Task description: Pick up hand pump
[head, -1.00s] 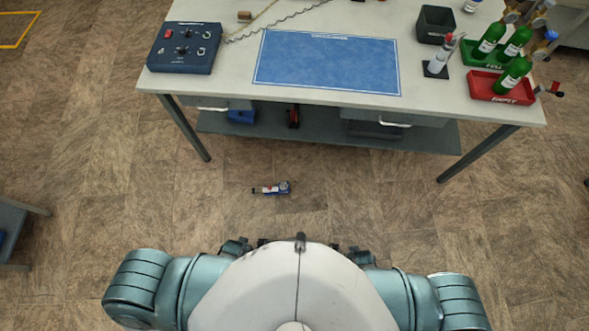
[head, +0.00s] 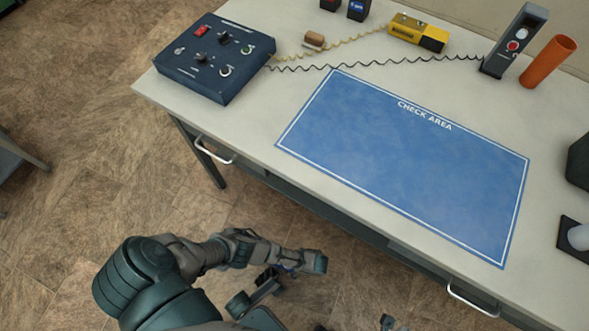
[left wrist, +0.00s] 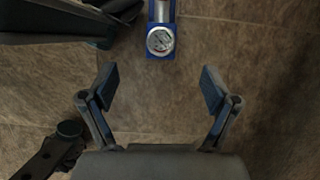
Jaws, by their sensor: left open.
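The hand pump lies on the brown floor, and its end shows in the left wrist view as a blue body with a round silver gauge (left wrist: 160,40) at the top edge. The rest of it is cut off there. My left gripper (left wrist: 160,87) is open and empty, its two fingers spread wide, with the gauge end beyond the fingertips and roughly centred between them. In the head view my left arm reaches down in front of the table; I cannot clearly make out the pump there. Small dark parts at the bottom edge may belong to my right gripper (head: 388,322), mostly cut off.
The table carries a blue check-area mat (head: 405,165), a dark blue control box (head: 214,58), a yellow device (head: 418,32) and an orange tube (head: 548,60). Its front edge and drawer handles (head: 215,150) stand close beyond my left arm.

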